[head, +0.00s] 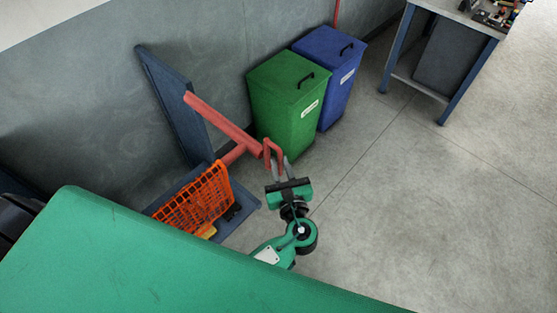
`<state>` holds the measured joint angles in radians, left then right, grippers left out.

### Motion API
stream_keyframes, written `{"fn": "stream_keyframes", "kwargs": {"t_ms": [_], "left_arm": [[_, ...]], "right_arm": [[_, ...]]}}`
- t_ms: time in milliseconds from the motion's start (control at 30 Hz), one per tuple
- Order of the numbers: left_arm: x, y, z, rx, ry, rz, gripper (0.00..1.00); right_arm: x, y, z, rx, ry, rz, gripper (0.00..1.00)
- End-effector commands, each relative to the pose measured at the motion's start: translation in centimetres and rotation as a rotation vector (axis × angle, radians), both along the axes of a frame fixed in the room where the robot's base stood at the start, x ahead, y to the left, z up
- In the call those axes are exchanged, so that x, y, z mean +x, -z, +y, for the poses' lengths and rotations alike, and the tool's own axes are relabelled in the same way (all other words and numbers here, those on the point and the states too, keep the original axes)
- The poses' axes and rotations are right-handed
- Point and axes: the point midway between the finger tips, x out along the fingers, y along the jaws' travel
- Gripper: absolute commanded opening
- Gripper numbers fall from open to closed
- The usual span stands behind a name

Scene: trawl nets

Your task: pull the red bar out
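A long red bar (222,123) runs from the blue upright frame at the left down toward the middle. A red looped handle (273,150) shows at its near end. My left gripper (280,166) is at this handle, its two grey fingertips at the lower part of the loop. The fingers look a little apart, but whether they press on the handle cannot be made out. A shorter red piece (234,154) shows below the bar, partly hidden. My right gripper is not in view.
An orange mesh panel (194,203) stands on a blue base (247,203) beneath the bar. A green bin (288,102) and a blue bin (329,72) stand just behind. A workbench (446,17) is at top right. Floor at right is clear.

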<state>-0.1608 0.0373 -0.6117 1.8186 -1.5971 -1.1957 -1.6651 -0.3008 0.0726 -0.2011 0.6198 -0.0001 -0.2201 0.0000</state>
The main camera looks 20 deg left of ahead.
Motion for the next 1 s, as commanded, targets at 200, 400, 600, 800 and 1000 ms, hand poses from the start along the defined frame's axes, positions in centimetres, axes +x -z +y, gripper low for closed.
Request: {"fn": "stream_keyframes", "kwargs": {"t_ms": [200, 400, 600, 800, 1000], "left_arm": [[-4.5, 0.6, -3.0, -0.004, 0.001, 0.004, 0.17], [-7.5, 0.4, -5.0, -0.002, 0.001, 0.003, 0.17], [-9.0, 0.1, -6.0, -0.001, 0.001, 0.001, 0.17], [-9.1, 0.0, -6.2, 0.0, 0.001, 0.0, 0.17], [-9.1, 0.0, -6.1, 0.0, 0.001, 0.001, 0.17]], "right_arm": [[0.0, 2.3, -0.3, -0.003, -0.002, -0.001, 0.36], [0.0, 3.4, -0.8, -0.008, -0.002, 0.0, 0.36], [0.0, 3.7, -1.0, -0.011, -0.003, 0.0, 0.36], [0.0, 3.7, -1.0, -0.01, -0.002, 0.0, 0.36], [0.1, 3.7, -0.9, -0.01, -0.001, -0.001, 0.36]]}}
